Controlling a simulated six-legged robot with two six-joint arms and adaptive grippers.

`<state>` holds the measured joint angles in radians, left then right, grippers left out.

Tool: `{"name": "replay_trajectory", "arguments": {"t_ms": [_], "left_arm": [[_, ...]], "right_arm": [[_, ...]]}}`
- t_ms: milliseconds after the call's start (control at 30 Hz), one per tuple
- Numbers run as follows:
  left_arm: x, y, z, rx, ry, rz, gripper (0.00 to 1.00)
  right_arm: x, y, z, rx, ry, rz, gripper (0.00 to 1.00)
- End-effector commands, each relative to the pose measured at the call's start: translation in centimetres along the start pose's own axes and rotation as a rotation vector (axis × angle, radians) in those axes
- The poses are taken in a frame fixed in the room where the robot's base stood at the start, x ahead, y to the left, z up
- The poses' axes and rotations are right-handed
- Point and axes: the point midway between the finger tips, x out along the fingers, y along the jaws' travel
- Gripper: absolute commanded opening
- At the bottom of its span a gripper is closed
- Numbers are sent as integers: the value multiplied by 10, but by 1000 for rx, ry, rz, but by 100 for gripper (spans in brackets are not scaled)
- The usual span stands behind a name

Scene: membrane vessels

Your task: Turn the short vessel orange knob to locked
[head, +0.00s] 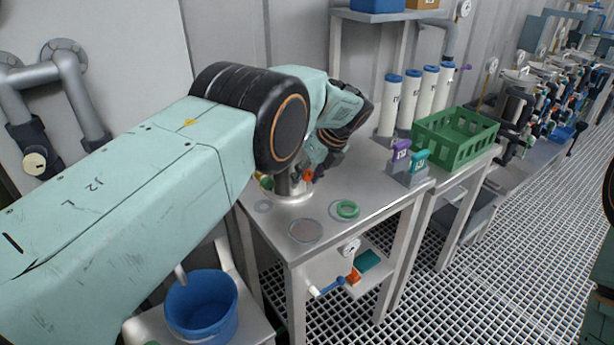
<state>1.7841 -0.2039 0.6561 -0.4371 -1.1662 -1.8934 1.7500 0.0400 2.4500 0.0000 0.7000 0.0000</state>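The short metal vessel (292,190) stands on the steel table, partly hidden behind my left arm. Its orange knob (307,175) shows as a small patch at the vessel's right side, just below my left gripper (317,172). The gripper points down at the vessel and its fingers are at or very near the knob. I cannot tell whether they touch it. The fingertips are small and partly covered, so their opening is unclear. The knob's setting cannot be read. My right gripper is out of view.
On the steel table (375,205) lie a green ring (347,209) and a round disc (306,230). A purple-and-teal block holder (407,172), white cylinders (416,97) and a green crate (455,138) stand farther right. A blue bucket (202,304) is below left. The table's front right is mostly clear.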

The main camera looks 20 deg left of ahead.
Motion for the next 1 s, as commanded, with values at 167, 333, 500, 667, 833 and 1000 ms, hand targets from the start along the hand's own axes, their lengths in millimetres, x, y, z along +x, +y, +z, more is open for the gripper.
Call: {"name": "replay_trajectory", "arguments": {"t_ms": [167,333,500,667,833,1000], "left_arm": [[-1,0,1,-1,-1,-1,50],[-4,0,1,-1,-3,-3,50],[-28,-1,2,-2,-4,-5,50],[-62,-1,2,-2,-4,-5,50],[-93,0,1,-1,-3,-4,50],[-113,0,1,0,-3,-2,50]], "right_arm": [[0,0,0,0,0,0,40],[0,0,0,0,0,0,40],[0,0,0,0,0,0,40],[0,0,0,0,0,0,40],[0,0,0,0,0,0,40],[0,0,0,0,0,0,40]]}}
